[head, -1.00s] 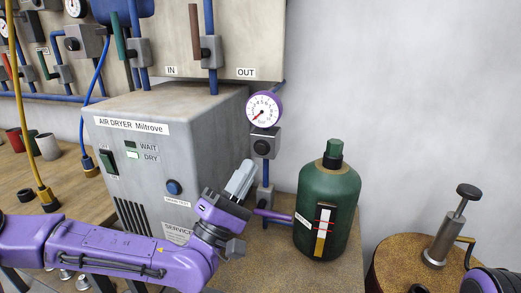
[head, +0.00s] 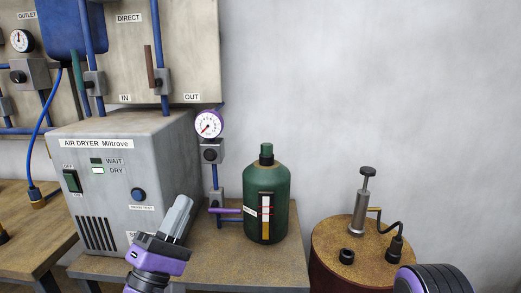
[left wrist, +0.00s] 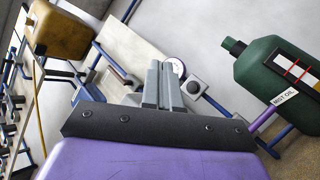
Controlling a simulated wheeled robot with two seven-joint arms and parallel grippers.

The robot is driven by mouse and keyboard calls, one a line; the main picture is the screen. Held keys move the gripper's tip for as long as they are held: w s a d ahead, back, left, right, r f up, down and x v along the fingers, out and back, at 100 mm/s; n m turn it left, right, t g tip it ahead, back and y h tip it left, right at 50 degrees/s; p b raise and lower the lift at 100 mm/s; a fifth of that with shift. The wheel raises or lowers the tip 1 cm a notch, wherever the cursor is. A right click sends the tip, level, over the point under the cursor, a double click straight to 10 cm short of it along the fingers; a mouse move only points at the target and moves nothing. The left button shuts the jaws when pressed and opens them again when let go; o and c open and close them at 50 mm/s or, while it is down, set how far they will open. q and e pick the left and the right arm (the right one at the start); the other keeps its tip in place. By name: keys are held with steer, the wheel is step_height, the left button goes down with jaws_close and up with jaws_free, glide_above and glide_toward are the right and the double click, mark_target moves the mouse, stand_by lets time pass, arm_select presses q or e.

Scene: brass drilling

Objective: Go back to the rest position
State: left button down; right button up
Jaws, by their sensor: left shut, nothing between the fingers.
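My left gripper (head: 178,219) is at the lower left of the head view, in front of the right side of the grey air dryer (head: 120,180). Its grey fingers point up and are closed together with nothing between them. The shut fingers also show in the left wrist view (left wrist: 162,85). The green oil bottle (head: 266,200) stands upright to the right of the gripper, apart from it. My right gripper is not in view.
A purple-handled valve (head: 224,210) and a pressure gauge (head: 208,125) are between dryer and bottle. A hand pump (head: 361,205) stands on a rusty drum (head: 335,270) at right. The bench (head: 240,265) before the bottle is clear.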

arm_select(q)
step_height(320, 180, down, 18)
steer(key=w+m+g+y, duration=0.1)
steer(key=w+g+y, duration=0.2)
steer(key=g+y, duration=0.25)
steer(key=s+f+m+g+y, duration=0.1)
steer(key=s+f+g, duration=0.25)
steer(key=f, duration=0.55)
steer(key=s+f+m+g+y, duration=0.1)
steer(key=s+f+g, duration=0.25)
steer(key=f, duration=0.45)
steer(key=s+a+f+m+g+y, duration=0.2)
steer(key=s+a+f, duration=0.5)
steer(key=s, duration=0.4)
steer(key=s+a+f+m+g+y, duration=0.3)
steer(key=s+a+f+g+y, duration=0.2)
steer(key=s+a+f, duration=0.3)
steer(key=s+f+g, duration=0.1)
steer(key=s, duration=0.3)
steer(key=shift+a+m, duration=0.2)
steer(key=shift+m, duration=0.1)
steer(key=shift+f, duration=0.1)
